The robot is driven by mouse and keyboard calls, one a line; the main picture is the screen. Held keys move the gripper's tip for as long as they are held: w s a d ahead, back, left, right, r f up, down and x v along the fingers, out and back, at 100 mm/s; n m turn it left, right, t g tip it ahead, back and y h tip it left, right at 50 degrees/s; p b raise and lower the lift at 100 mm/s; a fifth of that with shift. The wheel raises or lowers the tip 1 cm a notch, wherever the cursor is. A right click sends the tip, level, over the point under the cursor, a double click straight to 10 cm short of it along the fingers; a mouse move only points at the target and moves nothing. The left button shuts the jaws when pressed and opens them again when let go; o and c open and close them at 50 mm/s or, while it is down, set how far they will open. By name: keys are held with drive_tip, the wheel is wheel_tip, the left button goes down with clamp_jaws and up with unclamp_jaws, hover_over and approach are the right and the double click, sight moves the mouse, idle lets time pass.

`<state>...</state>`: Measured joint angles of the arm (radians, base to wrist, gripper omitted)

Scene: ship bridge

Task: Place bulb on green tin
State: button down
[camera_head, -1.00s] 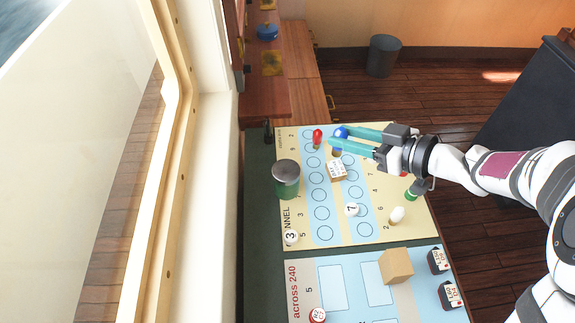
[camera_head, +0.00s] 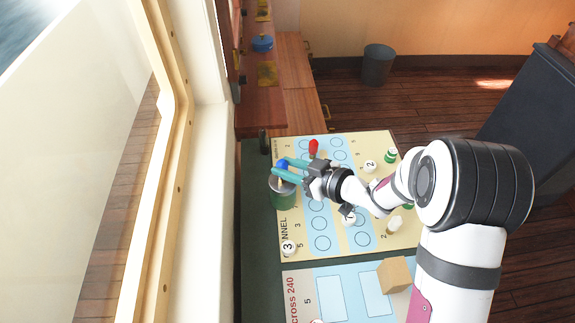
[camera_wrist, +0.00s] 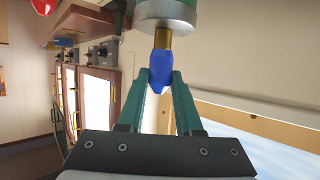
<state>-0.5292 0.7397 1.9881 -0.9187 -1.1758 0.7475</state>
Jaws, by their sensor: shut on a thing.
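My gripper (camera_head: 280,168) is shut on the blue bulb (camera_head: 282,164), with its two teal fingers on either side of the glass. The green tin (camera_head: 283,197) stands upright on the board's left side, and the bulb is over its top. In the wrist view the bulb (camera_wrist: 160,76) has its brass base pointing at the tin's grey lid (camera_wrist: 150,27). The base overlaps the lid there; I cannot tell whether it touches. The fingers hide part of the tin's top in the head view.
Numbered balls, including ball three (camera_head: 288,247), sit on the board. A wooden block (camera_head: 394,273) is at the front. The window ledge (camera_head: 208,200) borders the left.

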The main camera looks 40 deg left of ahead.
drive_tip(key=c, duration=0.6)
unclamp_jaws()
drive_tip(key=shift+r, duration=0.1)
drive_tip(key=w+d+r+m+t+h, duration=0.3)
drive_tip(key=d+m+h, duration=0.1)
drive_tip(key=d, duration=0.7)
drive_tip(key=w+d+r+m+t+h, duration=0.3)
drive_tip(key=w+d+m, duration=0.1)
drive_tip(key=d, duration=0.6)
drive_tip(key=w+d+r+m+t+h, duration=0.3)
drive_tip(key=d+r+m+h, duration=0.1)
drive_tip(key=d, duration=0.7)
drive_tip(key=s+d+f+m+g+h, duration=0.1)
drive_tip(key=s+d+m+g+h, duration=0.1)
drive_tip(key=s+d+m, duration=0.4)
drive_tip(key=s+d+f+m+g+h, duration=0.1)
drive_tip(key=s+d+m+g+h, duration=0.15)
drive_tip(key=s, duration=0.55)
drive_tip(key=s+a+m+g+y, duration=0.1)
drive_tip(key=s, duration=0.4)
drive_tip(key=s+a+m+g+y, duration=0.1)
drive_tip(key=s+a+g, duration=0.1)
drive_tip(key=s, duration=0.2)
drive_tip(key=s+a+m+g+y, duration=0.1)
drive_tip(key=s+y, duration=0.1)
drive_tip(key=s, duration=0.3)
drive_tip(key=shift+s+a+r+g, duration=0.25)
drive_tip(key=shift+s+a+g, duration=0.1)
drive_tip(key=shift+a, duration=0.05)
